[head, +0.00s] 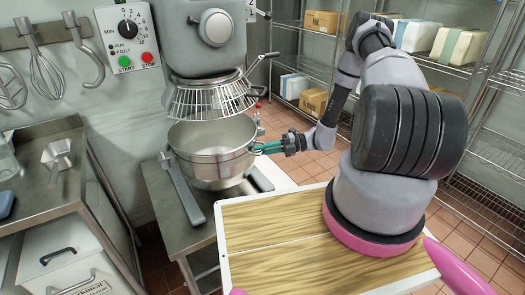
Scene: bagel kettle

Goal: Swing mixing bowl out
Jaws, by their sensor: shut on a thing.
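The mixing bowl (208,160) is a wide steel bowl at the front of the floor mixer (203,37). It looks upright and empty, with its rim below the wire guard (206,97). My gripper (264,148) comes from the right and is shut on the right side of the bowl, at its rim or a handle there. The exact grip is too small to tell. A grey arm of the mixer (181,185) runs along the bowl's left side.
A wooden-topped surface (270,230) lies in front of the bowl, under my arm. A steel table (40,165) stands at the left. Wire shelves (310,42) with boxes line the back right. Tiled floor (318,165) shows right of the bowl.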

